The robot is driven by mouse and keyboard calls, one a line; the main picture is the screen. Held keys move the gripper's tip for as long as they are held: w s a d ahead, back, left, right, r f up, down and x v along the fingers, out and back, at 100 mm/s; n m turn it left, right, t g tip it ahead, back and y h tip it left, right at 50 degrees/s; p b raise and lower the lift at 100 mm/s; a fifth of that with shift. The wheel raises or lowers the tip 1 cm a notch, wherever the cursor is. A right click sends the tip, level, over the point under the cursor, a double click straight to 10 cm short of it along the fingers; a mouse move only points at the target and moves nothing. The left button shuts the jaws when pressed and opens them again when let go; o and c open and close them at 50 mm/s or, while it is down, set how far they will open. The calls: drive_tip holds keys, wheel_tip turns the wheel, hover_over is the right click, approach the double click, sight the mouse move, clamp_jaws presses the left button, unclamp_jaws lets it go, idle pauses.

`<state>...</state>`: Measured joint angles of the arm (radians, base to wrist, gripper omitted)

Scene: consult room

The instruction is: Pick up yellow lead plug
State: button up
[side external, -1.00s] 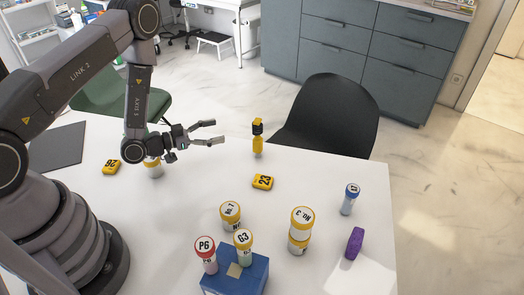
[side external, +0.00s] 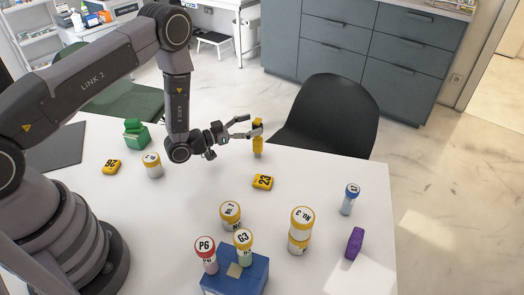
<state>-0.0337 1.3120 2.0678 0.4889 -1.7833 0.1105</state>
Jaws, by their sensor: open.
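The yellow lead plug (side external: 258,146) stands upright near the far edge of the white table. Its black band, clear a second ago, is now mostly covered by my gripper's fingers. My gripper (side external: 254,126) reaches in from the left, level with the plug's upper part. Its fingers are open, with the tips at or around the plug. I cannot tell whether they touch it.
A yellow block marked 23 (side external: 262,182) lies just nearer on the white table (side external: 330,180). Several capped jars and tubes, a blue rack (side external: 248,278) and a purple item (side external: 355,243) occupy the front. A black chair (side external: 335,115) stands behind the table edge.

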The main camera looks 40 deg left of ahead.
drive_tip(key=shift+x, duration=1.2)
clamp_jaws()
